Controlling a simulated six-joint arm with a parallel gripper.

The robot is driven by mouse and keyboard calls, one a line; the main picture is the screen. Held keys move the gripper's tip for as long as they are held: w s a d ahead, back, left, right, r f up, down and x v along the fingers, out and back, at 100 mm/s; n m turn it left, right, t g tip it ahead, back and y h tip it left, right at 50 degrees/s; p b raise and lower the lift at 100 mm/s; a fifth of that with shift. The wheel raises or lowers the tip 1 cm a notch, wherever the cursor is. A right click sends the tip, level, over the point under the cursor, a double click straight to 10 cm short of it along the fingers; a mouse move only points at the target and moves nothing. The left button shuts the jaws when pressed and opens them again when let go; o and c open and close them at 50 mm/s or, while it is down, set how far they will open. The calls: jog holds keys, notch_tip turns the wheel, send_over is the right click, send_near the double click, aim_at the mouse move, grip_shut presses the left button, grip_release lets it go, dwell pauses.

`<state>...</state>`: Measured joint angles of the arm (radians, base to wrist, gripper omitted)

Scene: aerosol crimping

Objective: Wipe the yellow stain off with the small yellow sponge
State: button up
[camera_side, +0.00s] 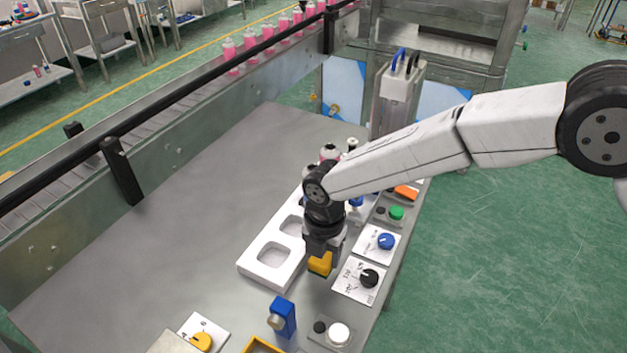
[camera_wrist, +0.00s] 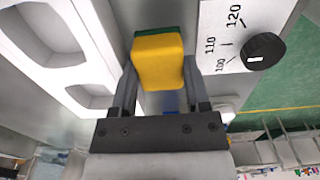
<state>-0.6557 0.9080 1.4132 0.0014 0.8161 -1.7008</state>
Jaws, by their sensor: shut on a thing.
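My gripper (camera_side: 322,255) points down beside the white tray and is shut on the small yellow sponge (camera_side: 319,265). In the wrist view the sponge (camera_wrist: 158,62) sits between the two fingers of my gripper (camera_wrist: 160,82), with a green layer along its far edge. I cannot tell whether the sponge touches the table or hangs just above it. I see no yellow stain that I can make out in either view; it may be hidden under the sponge or the arm.
A white tray with square recesses (camera_side: 246,268) lies left of my gripper. A dial plate with a black knob (camera_side: 347,287) lies close on the right, and a blue-knob plate (camera_side: 365,246) behind it. A blue block (camera_side: 287,316) stands in front. The grey table (camera_side: 190,230) is clear at left.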

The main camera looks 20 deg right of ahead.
jog(key=shift+s+a, duration=0.1)
jog(key=shift+s, duration=0.1)
jog(key=shift+w+r, duration=0.1)
jog(key=shift+r, duration=2.85)
jog(key=shift+r, duration=1.5)
